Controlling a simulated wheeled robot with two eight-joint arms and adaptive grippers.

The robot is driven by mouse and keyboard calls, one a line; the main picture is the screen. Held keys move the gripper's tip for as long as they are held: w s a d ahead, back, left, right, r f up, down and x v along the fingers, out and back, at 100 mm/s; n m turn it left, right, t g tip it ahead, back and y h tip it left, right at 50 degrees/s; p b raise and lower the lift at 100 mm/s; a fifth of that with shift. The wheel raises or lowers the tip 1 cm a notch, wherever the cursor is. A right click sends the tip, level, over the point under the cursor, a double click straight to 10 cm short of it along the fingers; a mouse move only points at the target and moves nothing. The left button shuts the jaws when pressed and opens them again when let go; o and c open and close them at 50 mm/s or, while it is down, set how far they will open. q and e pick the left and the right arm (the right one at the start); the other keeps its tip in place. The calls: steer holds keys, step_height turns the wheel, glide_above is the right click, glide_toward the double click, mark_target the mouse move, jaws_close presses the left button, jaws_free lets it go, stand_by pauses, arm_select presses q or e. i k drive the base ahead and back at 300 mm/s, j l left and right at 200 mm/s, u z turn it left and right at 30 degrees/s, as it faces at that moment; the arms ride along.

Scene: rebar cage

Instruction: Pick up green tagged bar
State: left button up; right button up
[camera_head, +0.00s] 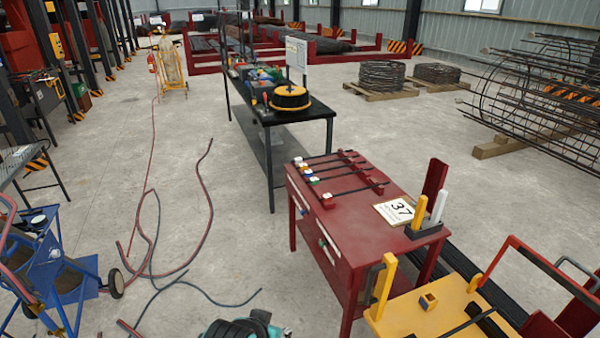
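The red table (345,225) stands right of centre. Several dark bars lie across its far part, resting on red blocks, with small coloured tags at their left ends. A second small green spot shows on the table's left side.
A yellow bench (425,318) adjoins at the lower right. A black bench (300,112) stands behind. Hoses (205,200) lie on the floor at left. A blue cart (65,280) is far left.

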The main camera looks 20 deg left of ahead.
mark_target(313, 180)
steer(key=i+j+u, duration=1)
steer(key=i+u, duration=0.2)
steer(key=i, duration=0.2)
steer(key=i+z, duration=0.25)
steer(key=i, duration=0.2)
steer(key=i+j+z, duration=0.25)
steer(key=i, duration=0.2)
steer(key=i+l+z, duration=0.2)
steer(key=z, duration=0.3)
steer(key=i+z, duration=0.3)
steer(key=z, duration=0.15)
steer(key=i+z, duration=0.25)
steer(key=z, duration=0.25)
steer(key=i+l+z, duration=0.1)
steer(key=i+z, duration=0.15)
steer(key=i, duration=0.15)
